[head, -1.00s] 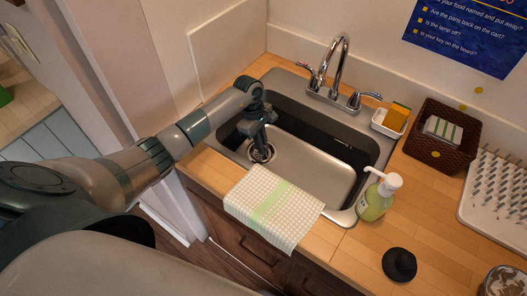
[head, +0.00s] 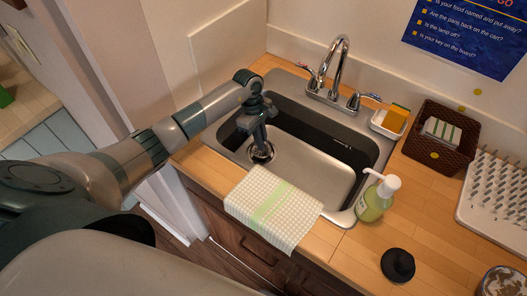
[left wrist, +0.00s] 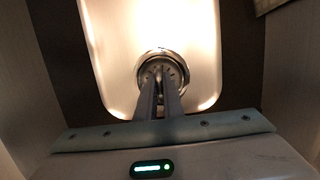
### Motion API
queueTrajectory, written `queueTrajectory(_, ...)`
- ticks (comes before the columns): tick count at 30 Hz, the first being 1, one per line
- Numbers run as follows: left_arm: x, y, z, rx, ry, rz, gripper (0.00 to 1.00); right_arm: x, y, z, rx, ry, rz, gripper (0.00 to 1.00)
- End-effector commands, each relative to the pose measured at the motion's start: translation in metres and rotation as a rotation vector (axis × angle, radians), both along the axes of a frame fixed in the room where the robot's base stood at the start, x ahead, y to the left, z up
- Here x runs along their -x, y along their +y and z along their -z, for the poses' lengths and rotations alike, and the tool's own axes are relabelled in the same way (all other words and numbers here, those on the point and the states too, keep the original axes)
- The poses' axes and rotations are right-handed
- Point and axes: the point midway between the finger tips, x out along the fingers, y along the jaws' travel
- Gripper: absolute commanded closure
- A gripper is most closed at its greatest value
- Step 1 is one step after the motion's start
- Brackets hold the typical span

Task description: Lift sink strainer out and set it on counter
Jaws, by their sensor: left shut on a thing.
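The metal sink strainer (head: 264,155) shows at the drain, in the left part of the steel sink (head: 305,172), partly hidden behind my left gripper (head: 261,148). In the left wrist view the round, slotted strainer (left wrist: 168,70) lies inside the shiny drain ring, between and beyond my fingertips (left wrist: 159,72). The left gripper points down into the basin and is shut on the strainer's middle. I cannot tell whether the strainer is clear of the drain. The wooden counter (head: 350,258) surrounds the sink. My right gripper is not in view.
A checked cloth (head: 272,207) hangs over the sink's front edge. A soap bottle (head: 376,199) and black stopper (head: 398,265) stand right of it. The faucet (head: 338,65), sponge holder (head: 388,122), brown basket (head: 440,133) and drying rack (head: 497,190) are behind and right. Counter between bottle and rack is clear.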

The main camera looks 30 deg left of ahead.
Motion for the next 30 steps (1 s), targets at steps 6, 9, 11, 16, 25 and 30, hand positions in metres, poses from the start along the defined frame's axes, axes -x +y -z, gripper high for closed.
queueTrajectory(6, 0.000, 0.000, -0.003, 0.000, 0.000, 0.000, 1.00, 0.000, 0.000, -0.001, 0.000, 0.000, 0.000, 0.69)
queueTrajectory(9, 0.000, 0.000, -0.003, 0.001, 0.000, 0.000, 1.00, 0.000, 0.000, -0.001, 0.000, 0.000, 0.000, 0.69)
queueTrajectory(11, 0.000, 0.000, -0.003, 0.001, -0.001, 0.000, 1.00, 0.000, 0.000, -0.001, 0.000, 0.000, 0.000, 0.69)
queueTrajectory(16, 0.000, 0.000, -0.006, 0.001, -0.001, 0.000, 1.00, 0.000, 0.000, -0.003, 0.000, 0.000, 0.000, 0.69)
queueTrajectory(25, 0.000, 0.000, -0.029, -0.001, -0.001, 0.001, 1.00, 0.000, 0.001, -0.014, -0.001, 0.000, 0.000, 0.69)
queueTrajectory(30, -0.001, 0.000, -0.043, 0.000, -0.001, 0.000, 1.00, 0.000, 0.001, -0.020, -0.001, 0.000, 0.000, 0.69)
